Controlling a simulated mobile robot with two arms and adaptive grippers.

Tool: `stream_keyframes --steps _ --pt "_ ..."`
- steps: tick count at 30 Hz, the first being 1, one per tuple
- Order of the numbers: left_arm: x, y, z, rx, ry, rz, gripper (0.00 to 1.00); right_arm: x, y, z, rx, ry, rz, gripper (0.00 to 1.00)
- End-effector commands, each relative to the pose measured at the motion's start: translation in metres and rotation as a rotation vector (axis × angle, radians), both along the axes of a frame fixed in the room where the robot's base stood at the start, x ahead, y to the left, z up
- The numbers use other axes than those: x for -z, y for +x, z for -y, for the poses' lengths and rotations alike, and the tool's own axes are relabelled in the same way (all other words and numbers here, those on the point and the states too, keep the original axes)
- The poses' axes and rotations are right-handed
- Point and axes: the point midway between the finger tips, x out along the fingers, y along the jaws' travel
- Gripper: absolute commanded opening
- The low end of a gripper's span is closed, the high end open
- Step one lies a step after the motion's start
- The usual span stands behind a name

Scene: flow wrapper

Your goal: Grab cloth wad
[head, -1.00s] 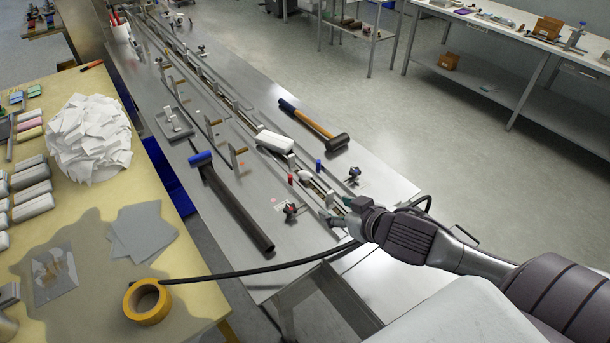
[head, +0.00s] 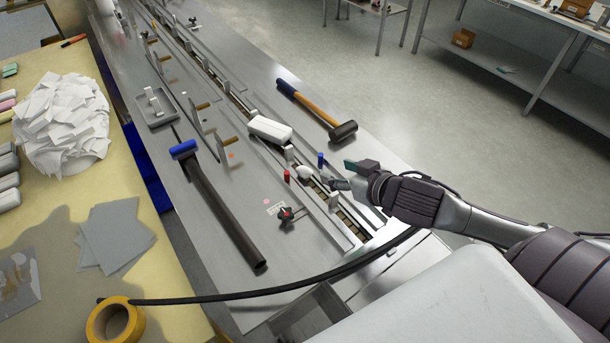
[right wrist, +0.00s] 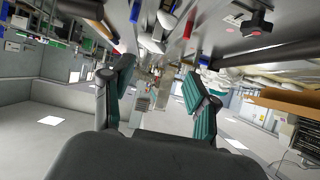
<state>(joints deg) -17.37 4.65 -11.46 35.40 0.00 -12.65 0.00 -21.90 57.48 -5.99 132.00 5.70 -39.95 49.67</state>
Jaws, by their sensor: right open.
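A small white rounded lump, which looks like the cloth wad (head: 304,172), sits in the narrow channel of the flow wrapper (head: 215,108). It lies between a red post (head: 287,175) and a blue post (head: 320,160). My right gripper (head: 342,174) is open and empty, just to the right of the wad and apart from it. In the right wrist view the open fingers (right wrist: 155,82) show with nothing between them. The wad (right wrist: 167,18) shows there near the top edge, beyond the fingertips. My left gripper is out of view.
A white block (head: 270,129) lies along the channel behind the wad. A mallet (head: 318,112) and a dark bar with a blue end (head: 222,210) lie on either side. A black-knobbed clamp (head: 287,215) stands near. A heap of white pieces (head: 62,125) is on the left table.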

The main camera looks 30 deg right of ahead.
Motion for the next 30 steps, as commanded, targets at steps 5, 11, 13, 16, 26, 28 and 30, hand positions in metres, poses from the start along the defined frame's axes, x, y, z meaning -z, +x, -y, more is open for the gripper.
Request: stream_keyframes --steps 5,11,13,16,26,28,30 --pt "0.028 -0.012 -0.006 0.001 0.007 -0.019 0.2 0.027 0.0 0.0 0.001 0.0 0.0 0.59" --pt "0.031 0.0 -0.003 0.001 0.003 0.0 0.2 0.035 0.008 0.0 0.003 0.001 0.003 0.59" --pt "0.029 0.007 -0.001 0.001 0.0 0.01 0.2 0.037 0.016 -0.001 0.004 0.003 0.004 0.59" --pt "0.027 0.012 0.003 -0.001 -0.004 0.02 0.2 0.044 0.03 -0.004 0.002 0.002 0.004 0.59" --pt "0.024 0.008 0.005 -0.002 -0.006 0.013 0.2 0.069 0.071 -0.01 0.001 0.002 0.002 0.59" --pt "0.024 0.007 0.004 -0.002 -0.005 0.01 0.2 0.071 0.075 -0.01 0.001 0.001 0.001 0.59" --pt "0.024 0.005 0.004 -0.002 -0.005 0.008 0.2 0.073 0.077 -0.011 0.0 0.001 0.0 0.59"
